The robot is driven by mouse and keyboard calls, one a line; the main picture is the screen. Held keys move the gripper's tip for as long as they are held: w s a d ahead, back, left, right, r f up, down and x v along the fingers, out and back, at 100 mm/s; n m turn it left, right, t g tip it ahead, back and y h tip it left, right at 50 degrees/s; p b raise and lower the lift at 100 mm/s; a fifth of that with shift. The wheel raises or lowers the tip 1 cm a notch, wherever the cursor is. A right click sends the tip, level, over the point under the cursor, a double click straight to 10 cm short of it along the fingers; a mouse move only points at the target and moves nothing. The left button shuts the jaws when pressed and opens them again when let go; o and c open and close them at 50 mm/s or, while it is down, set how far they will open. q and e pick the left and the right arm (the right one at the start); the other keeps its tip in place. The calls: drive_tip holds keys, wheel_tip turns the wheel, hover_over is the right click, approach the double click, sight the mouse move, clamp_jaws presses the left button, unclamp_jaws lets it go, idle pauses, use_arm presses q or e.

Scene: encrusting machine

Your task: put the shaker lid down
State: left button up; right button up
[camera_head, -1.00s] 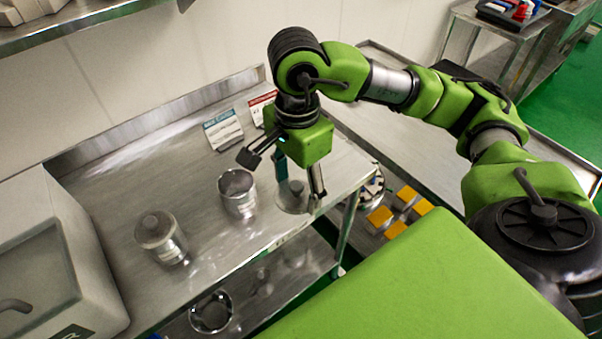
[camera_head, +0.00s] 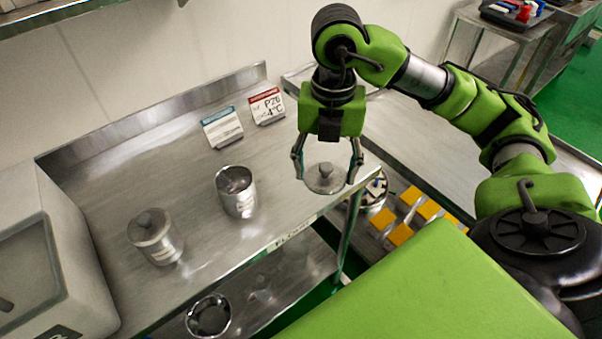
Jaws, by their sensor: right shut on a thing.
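The shaker lid (camera_head: 325,180) is a round metal disc with a small knob on top. My right gripper (camera_head: 326,174) points down, its two fingers shut on opposite edges of the lid. The lid is level, over the right end of the steel table (camera_head: 200,190). I cannot tell whether it touches the tabletop. An open metal shaker (camera_head: 237,192) stands upright to the left, apart from the gripper. A second metal shaker with its lid on (camera_head: 156,238) stands further left. My left gripper is not in view.
Two small signs, one blue-topped (camera_head: 222,128) and one red-topped (camera_head: 267,106), stand at the table's back. A grey machine (camera_head: 45,255) fills the left. A round metal container (camera_head: 208,316) is on the lower shelf. The tabletop between shaker and lid is clear.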

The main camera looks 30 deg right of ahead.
drive_tip(key=m, duration=0.3)
drive_tip(key=shift+d+f, duration=0.1)
drive_tip(key=shift+d, duration=0.25)
drive_tip(key=shift+w+f, duration=0.1)
drive_tip(key=shift+w, duration=0.25)
drive_tip(key=w+f+p, duration=0.1)
drive_tip(key=w+f, duration=0.1)
drive_tip(key=w, duration=0.2)
drive_tip(key=w+d+f+p, duration=0.1)
drive_tip(key=w+f, duration=0.2)
drive_tip(key=w, duration=0.1)
drive_tip(key=w+d+f+p, duration=0.1)
drive_tip(key=w+f, duration=0.2)
drive_tip(key=w, duration=0.1)
drive_tip(key=shift+d+f, duration=0.2)
drive_tip(key=shift+d, duration=0.05)
drive_tip(key=shift+w+d+f, duration=0.1)
drive_tip(key=shift+w+f, duration=0.25)
drive_tip(key=shift+f, duration=0.1)
wheel_tip(320, 180, down, 3)
drive_tip(key=shift+w+p, duration=0.1)
drive_tip(key=shift+p, duration=0.9)
drive_tip(key=shift+f, duration=0.2)
drive_tip(key=shift+f, duration=0.1)
